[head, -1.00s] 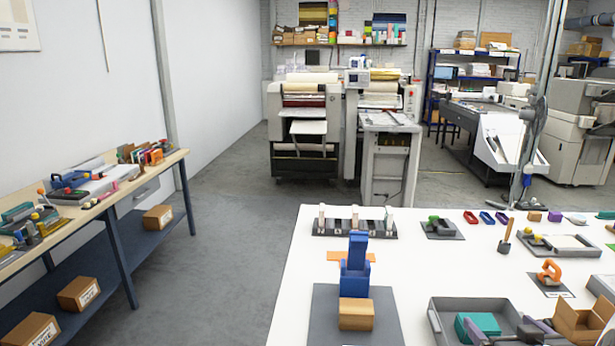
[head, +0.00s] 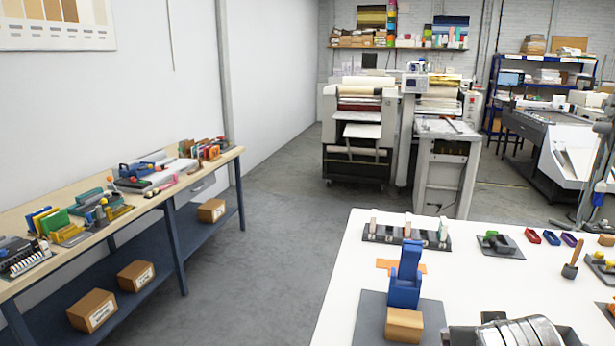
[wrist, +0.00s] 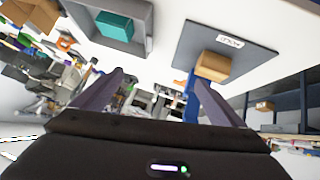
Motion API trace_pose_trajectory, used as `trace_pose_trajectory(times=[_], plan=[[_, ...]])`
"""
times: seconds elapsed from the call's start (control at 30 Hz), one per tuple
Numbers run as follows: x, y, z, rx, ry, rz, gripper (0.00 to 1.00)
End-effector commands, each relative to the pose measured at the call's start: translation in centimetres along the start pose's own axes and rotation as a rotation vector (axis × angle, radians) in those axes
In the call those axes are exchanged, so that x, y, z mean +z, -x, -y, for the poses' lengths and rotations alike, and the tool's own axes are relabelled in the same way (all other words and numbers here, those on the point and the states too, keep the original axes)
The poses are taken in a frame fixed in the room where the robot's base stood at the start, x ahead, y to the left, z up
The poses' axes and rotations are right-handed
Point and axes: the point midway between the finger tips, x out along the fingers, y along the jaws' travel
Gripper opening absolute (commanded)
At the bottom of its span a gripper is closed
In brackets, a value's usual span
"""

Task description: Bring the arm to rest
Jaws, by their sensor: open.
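My gripper (wrist: 157,75) shows in the wrist view with its two dark fingers spread apart and nothing between them. Its fingers do not show in the head view, where a silver rounded part of my arm stands at the bottom right edge. In the tilted wrist view, a grey tray with a teal block (wrist: 115,27) lies beyond the left finger. A tan box (wrist: 213,66) on a dark mat (wrist: 243,58) lies beyond the right finger. The gripper appears apart from both.
The white table (head: 345,290) fills the lower right. On it stand a blue upright holder (head: 405,280), the tan box (head: 404,325) and a dark rack (head: 405,236). A wooden bench (head: 150,205) runs along the left wall. Grey floor (head: 275,260) between them is clear.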

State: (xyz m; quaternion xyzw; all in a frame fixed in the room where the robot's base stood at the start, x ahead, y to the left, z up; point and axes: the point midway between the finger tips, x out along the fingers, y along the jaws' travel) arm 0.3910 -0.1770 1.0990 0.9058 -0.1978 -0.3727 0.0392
Motion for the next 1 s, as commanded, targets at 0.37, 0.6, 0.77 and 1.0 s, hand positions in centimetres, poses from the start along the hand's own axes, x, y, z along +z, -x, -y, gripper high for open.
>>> trace_pose_trajectory(times=[0.37, 0.6, 0.77, 1.0], plan=[[5.5, 8.0, 10.2, -0.256, 0.081, 0.199, 0.93], [8.6, 11.7, 13.5, -0.379, 0.135, 0.289, 0.93], [8.8, 11.9, 13.6, -0.386, 0.139, 0.296, 0.93], [8.8, 11.9, 13.6, -0.385, 0.138, 0.295, 0.93]])
